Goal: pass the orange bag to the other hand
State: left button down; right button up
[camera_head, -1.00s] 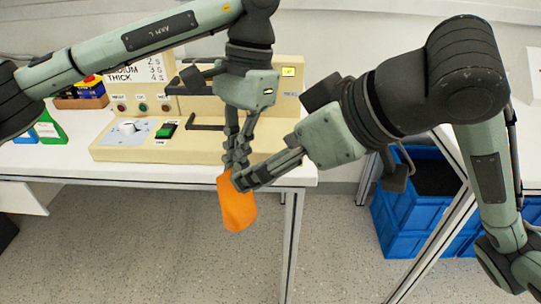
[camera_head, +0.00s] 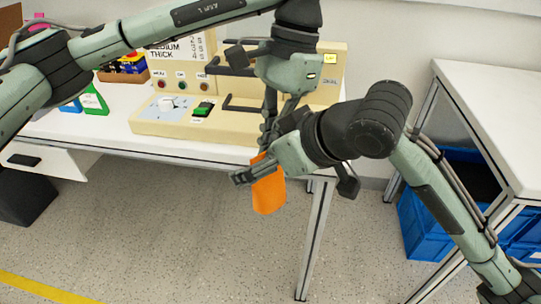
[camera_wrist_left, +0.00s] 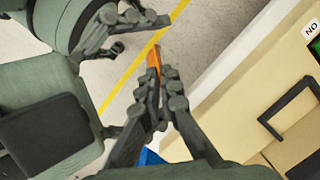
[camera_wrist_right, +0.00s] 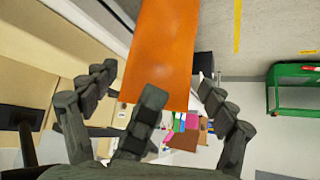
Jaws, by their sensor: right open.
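The orange bag (camera_head: 268,192) hangs below my left gripper (camera_head: 265,148), past the bench's front edge. In the left wrist view the left fingers (camera_wrist_left: 160,80) are close together, with a strip of the bag (camera_wrist_left: 154,57) at their tips. My right gripper (camera_head: 244,177) comes in from the right, with its fingertips across the upper part of the bag and pointing left. In the right wrist view its fingers are spread and the bag (camera_wrist_right: 163,45) lies just beyond and between them; contact cannot be told. The left fingertips are partly hidden in the head view.
Blue crates (camera_head: 422,228) are under the right table (camera_head: 500,110). The floor in front is open.

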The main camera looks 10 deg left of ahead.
pick_arm(q)
jog(key=c, duration=2.2)
grip_release()
pick_arm(e)
jog(key=c, duration=1.2)
pick_arm(q)
jog(key=o, duration=0.6)
jog(key=shift+c, duration=0.2)
pick_arm(e)
jog(key=shift+c, duration=0.3)
